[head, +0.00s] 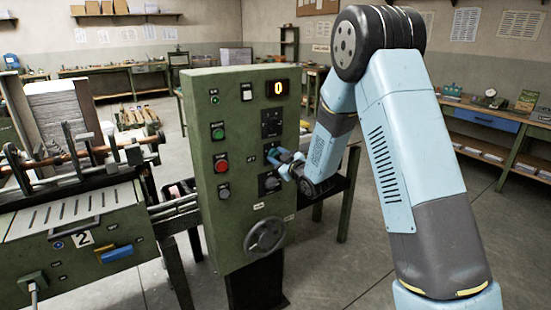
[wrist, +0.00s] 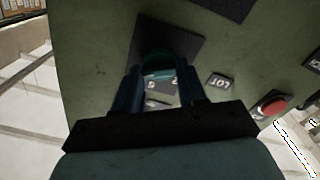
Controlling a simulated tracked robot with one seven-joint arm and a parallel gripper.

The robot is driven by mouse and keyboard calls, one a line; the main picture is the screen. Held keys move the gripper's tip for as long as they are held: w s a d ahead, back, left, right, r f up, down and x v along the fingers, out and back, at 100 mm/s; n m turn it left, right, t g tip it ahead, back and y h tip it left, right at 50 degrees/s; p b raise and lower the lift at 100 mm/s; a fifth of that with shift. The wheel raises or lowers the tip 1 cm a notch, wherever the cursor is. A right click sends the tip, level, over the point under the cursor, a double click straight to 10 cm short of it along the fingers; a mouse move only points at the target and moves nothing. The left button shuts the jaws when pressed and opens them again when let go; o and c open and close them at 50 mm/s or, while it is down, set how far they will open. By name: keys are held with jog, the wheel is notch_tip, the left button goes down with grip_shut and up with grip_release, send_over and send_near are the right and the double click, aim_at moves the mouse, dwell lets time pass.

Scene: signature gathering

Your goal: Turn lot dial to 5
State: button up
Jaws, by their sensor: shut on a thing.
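The lot dial (wrist: 158,65) shows in the wrist view as a dark teal knob between my fingers, on a dark square plate. White numerals, a 5 and what looks like a 2, show partly between the fingers; the pointer's setting cannot be read. A LOT label (wrist: 220,82) is beside the plate. My gripper (head: 273,155) is shut on the dial, at the middle dark plate of the green control panel (head: 204,125) in the head view.
A red button (head: 221,163) and a green button (head: 218,131) are left of my gripper. Another dark knob (head: 270,183) is just below it, and a handwheel (head: 265,236) lower down. The display (head: 277,88) reads 0. A machine with rollers (head: 85,158) stands left.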

jog(key=shift+s+a, duration=0.1)
jog(key=shift+a, duration=0.3)
jog(key=shift+d+f, duration=0.1)
jog(key=shift+d, duration=0.05)
jog(key=shift+n, duration=0.5)
jog(key=n, duration=0.4)
jog(key=shift+f+n, duration=0.2)
jog(key=shift+n, duration=0.2)
jog(key=n, duration=0.5)
jog(key=shift+s+f+n, duration=0.1)
jog(key=shift+f+n, duration=0.05)
jog(key=shift+n, duration=0.25)
jog(key=o, duration=1.1)
jog(key=shift+d, duration=0.1)
jog(key=shift+c, duration=0.2)
